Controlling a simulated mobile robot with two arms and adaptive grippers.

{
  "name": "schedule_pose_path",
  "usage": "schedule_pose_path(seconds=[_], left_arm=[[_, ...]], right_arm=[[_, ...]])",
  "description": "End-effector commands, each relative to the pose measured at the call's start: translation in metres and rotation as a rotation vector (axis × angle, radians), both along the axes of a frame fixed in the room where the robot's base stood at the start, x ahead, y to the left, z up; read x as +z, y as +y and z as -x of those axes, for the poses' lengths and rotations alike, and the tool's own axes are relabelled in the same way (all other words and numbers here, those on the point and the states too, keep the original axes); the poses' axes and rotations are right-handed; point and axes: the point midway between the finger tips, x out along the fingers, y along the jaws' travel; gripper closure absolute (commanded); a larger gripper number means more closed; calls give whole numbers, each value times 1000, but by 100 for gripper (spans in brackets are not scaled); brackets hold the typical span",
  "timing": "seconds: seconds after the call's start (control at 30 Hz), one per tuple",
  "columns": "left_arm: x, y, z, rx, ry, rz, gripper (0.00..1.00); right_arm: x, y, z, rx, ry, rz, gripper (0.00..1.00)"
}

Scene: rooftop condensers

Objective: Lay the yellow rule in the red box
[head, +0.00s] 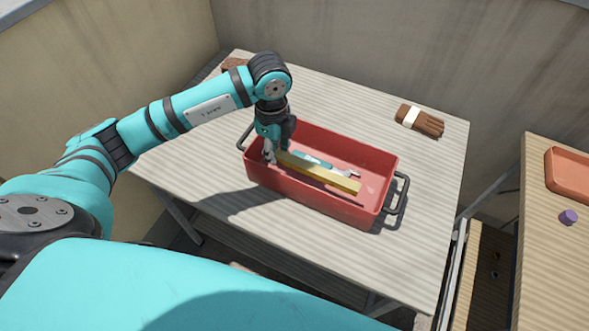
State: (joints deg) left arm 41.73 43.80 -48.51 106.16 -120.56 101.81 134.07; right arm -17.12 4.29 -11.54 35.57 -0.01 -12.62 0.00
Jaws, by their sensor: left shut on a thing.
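The red box (345,205) is an open-topped tray with a dark handle at each end, standing on the wooden table. The yellow rule (325,175) is a long straight bar lying lengthwise over the inside of the box. My left gripper (269,156) points down at the box's left end and is shut on the rule's left end. Whether the rule touches the box floor I cannot tell. A teal-handled tool (308,161) lies in the box behind the rule, partly hidden by it. My right gripper is not in view.
A brown thing (233,64) sits at the back left corner, partly behind my arm. A second table at right bears an orange tray (570,172) and a purple piece (568,217). Walls stand close behind.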

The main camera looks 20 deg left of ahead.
Motion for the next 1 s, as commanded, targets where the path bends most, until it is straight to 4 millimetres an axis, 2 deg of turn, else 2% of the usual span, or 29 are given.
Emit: schedule_pose_path(seconds=[0.5,0.9,0.93,1.0], left_arm=[[-67,-1,0,-4,0,1,100],[-73,-1,0,-5,-1,1,100],[-73,0,0,-5,-1,1,76],[-72,0,0,-5,-1,1,67]], right_arm=[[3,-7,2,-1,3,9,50],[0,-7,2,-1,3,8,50],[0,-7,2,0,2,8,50],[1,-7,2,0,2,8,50]])
